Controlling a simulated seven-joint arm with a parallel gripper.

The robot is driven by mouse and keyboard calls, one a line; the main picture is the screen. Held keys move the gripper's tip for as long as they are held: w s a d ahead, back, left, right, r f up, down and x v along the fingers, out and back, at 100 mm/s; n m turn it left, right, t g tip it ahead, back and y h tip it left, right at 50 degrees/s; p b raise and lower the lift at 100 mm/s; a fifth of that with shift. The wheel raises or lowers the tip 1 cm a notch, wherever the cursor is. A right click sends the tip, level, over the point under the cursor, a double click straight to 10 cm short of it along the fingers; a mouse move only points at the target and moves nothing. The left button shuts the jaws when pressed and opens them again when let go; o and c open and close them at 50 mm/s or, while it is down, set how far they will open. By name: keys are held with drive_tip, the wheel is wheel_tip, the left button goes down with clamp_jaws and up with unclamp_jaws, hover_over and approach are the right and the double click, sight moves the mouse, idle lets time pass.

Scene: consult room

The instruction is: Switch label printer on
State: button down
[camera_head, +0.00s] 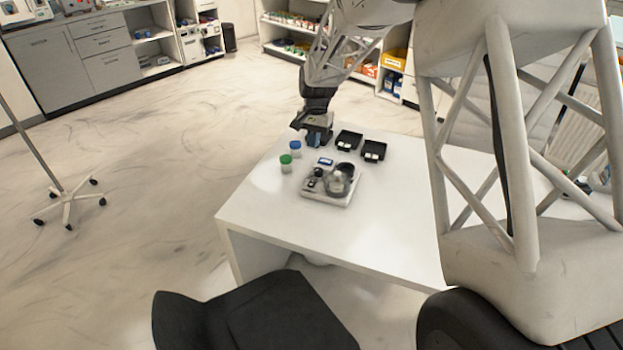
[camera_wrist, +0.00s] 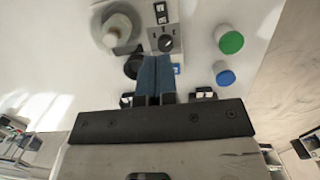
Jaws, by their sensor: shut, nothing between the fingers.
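The label printer (camera_head: 322,196) is a flat grey unit on the white table, with a pale round part (camera_head: 338,184) and a small black knob (camera_head: 318,172) on top. In the wrist view the knob (camera_wrist: 166,43) sits on a grey plate just beyond my fingertips, and the pale round part (camera_wrist: 117,30) is to its left. A dark round part (camera_wrist: 133,66) is left of my fingers. My gripper (camera_head: 314,141) is shut and empty, at the table's far side behind the printer. In the wrist view its blue fingers (camera_wrist: 156,62) appear apart from the knob, though the gap is hard to judge.
A green-capped jar (camera_head: 286,163) and a blue-capped jar (camera_head: 295,149) stand left of the printer. Two black trays (camera_head: 349,140) (camera_head: 374,150) lie behind it. A small blue-and-white label (camera_head: 326,161) lies between. A black chair (camera_head: 250,318) stands in front; the table's left front is clear.

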sight(311, 185)
idle(0.3)
drive_tip(key=f, duration=0.4)
drive_tip(key=s+f, duration=0.1)
drive_tip(key=f, duration=0.4)
drive_tip(key=s+f, duration=0.1)
drive_tip(key=f, duration=0.3)
drive_tip(key=shift+a+f, duration=0.35)
drive_tip(key=shift+f, duration=0.05)
